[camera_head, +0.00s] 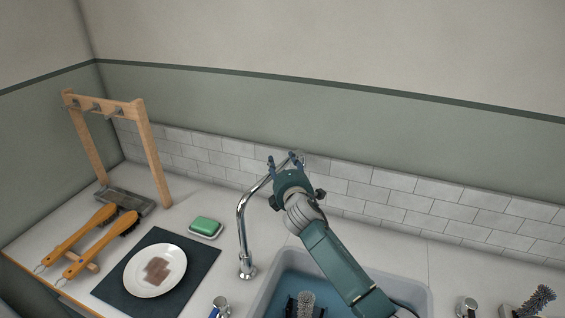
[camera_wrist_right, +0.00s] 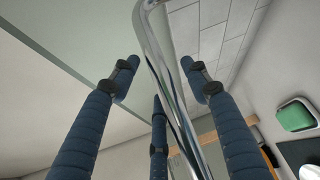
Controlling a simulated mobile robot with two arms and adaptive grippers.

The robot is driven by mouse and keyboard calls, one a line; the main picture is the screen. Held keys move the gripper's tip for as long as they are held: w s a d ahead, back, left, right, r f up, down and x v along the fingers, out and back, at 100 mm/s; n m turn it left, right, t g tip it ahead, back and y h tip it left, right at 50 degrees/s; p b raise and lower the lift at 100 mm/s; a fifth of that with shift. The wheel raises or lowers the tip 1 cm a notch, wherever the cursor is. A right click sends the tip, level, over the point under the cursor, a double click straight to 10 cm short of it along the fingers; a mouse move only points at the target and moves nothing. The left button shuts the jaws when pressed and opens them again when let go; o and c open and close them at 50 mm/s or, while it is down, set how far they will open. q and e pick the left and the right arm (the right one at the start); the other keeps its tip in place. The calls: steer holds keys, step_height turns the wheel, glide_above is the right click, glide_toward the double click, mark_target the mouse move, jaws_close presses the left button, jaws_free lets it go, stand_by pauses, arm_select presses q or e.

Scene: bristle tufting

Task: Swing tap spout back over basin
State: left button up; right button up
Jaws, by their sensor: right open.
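The chrome tap (camera_head: 241,225) stands on the counter at the left of the sink basin (camera_head: 272,284). Its spout (camera_head: 262,183) arches up and runs right toward the tiled wall; its end is partly hidden behind my gripper. My right gripper (camera_head: 284,160) is open, its fingers at the outer part of the spout. In the right wrist view the shiny spout (camera_wrist_right: 166,60) passes between the spread blue fingers of the gripper (camera_wrist_right: 160,64), with gaps on both sides. I cannot tell whether any finger touches it. My left gripper is out of view.
Left of the tap are a green soap on a dish (camera_head: 205,226), a white plate (camera_head: 140,272) on a dark mat (camera_head: 207,254), two orange-handled brushes (camera_head: 80,236) and a wooden rack (camera_head: 153,150). A dark brush (camera_head: 308,303) stands in the basin. Tap handles (camera_head: 219,305) sit in front.

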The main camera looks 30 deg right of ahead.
steer(key=shift+w, duration=0.25)
steer(key=shift+c, duration=0.3)
jaws_close()
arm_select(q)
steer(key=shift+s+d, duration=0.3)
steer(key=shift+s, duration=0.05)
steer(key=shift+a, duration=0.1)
arm_select(e)
steer(key=shift+d, duration=0.1)
